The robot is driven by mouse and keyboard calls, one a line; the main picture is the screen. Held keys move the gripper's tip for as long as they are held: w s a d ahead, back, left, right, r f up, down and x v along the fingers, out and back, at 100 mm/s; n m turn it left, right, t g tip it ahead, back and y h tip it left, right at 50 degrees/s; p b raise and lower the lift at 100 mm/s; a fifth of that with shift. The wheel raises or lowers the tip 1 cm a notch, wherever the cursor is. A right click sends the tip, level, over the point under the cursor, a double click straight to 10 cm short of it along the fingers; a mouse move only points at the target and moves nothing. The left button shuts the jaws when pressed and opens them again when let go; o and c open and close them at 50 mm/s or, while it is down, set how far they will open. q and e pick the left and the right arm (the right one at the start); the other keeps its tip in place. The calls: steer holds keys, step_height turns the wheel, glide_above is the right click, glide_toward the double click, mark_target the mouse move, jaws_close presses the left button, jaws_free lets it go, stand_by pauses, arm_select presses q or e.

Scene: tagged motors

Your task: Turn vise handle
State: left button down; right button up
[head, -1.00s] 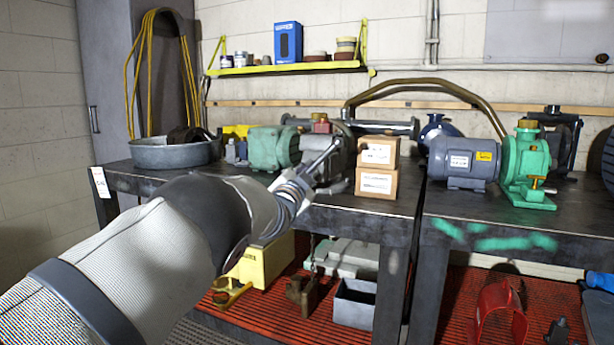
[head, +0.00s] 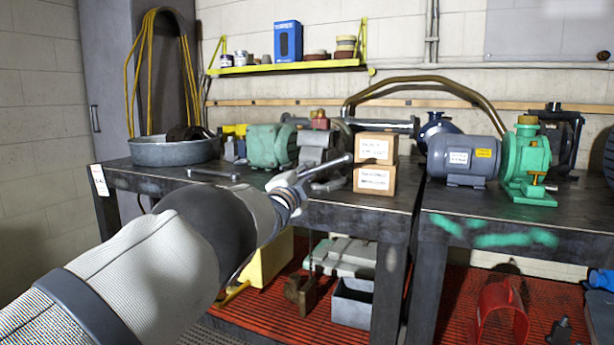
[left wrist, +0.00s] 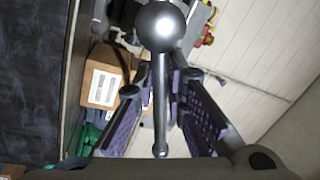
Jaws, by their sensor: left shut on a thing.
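The grey vise (head: 316,153) stands at the front edge of the left bench. Its handle (head: 332,167) is a metal rod that slants gently up to the right. In the left wrist view the handle (left wrist: 159,85) shows a large round knob at its top end and a small one at its lower end. My left gripper (head: 290,187) is at the left part of the handle, in front of the vise. Its two dark fingers (left wrist: 162,105) lie either side of the rod, shut on it. The exact contact is partly hidden. My right gripper is not in view.
Two stacked cardboard boxes (head: 375,180) stand close to the right of the handle. A green motor (head: 270,147) is left of the vise. A wrench (head: 213,174) lies on the bench (head: 150,176) near a round metal pan (head: 172,152). A grey motor (head: 463,161) stands on the right bench.

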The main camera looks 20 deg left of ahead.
arm_select(q)
steer(key=shift+f, duration=0.2)
steer(key=c, duration=1.9)
jaws_free()
steer(key=shift+o, duration=1.3)
steer(key=shift+s+r, duration=0.25)
steer(key=shift+w, duration=0.1)
steer(key=s+f, duration=0.2)
steer(key=s, duration=1)
steer(key=shift+d, duration=0.25)
steer(key=shift+f, duration=0.1)
